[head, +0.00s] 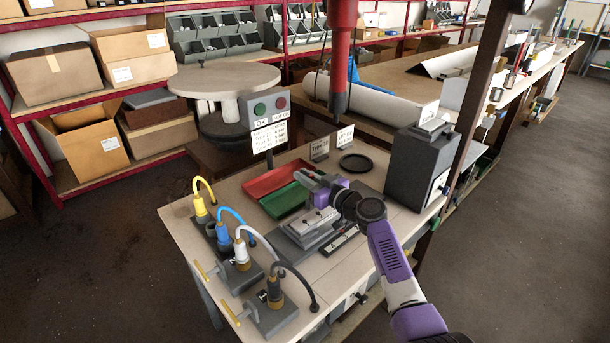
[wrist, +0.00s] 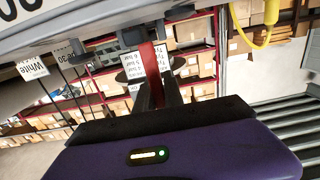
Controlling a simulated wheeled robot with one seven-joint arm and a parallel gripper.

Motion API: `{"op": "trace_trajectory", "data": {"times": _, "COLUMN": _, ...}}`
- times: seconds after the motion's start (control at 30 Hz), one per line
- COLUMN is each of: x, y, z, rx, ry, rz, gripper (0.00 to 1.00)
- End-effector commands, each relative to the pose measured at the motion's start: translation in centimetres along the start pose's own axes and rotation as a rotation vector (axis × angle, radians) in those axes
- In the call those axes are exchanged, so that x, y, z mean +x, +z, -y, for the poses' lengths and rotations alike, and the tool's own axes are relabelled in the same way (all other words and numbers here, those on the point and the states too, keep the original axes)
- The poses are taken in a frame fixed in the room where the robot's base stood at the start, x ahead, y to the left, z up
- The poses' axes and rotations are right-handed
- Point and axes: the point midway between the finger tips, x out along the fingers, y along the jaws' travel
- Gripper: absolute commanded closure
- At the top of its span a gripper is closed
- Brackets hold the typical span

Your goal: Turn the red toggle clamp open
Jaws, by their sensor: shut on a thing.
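My gripper (head: 317,180) is over the work table in the head view, just above and behind the grey clamping fixture (head: 306,226). In the wrist view, my gripper (wrist: 157,88) is shut on the red toggle clamp's handle (wrist: 151,62), which shows as a red bar between the two dark fingers. The clamp's pivot and base are hard to make out there. In the head view the red handle is too small and too covered by the gripper to tell its angle.
A red tray (head: 268,181) and a green tray (head: 284,201) lie left of my gripper. Several coloured plugs with cables, including a yellow one (head: 201,206), stand at the table's left front. A red column (head: 341,50) hangs above. A dark grey box (head: 416,168) stands right.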

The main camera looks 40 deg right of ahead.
Motion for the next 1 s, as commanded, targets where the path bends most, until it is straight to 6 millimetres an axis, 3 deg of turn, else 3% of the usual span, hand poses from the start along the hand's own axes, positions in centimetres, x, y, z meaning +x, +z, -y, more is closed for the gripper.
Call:
{"op": "trace_trajectory", "data": {"times": 0.37, "x": 1.6, "y": 0.0, "z": -0.1, "rx": -0.001, "ry": 0.000, "rz": 0.263, "gripper": 1.00}}
{"op": "trace_trajectory", "data": {"times": 1.0, "x": 3.9, "y": 4.2, "z": -0.1, "rx": -0.001, "ry": 0.002, "rz": 0.796, "gripper": 1.00}}
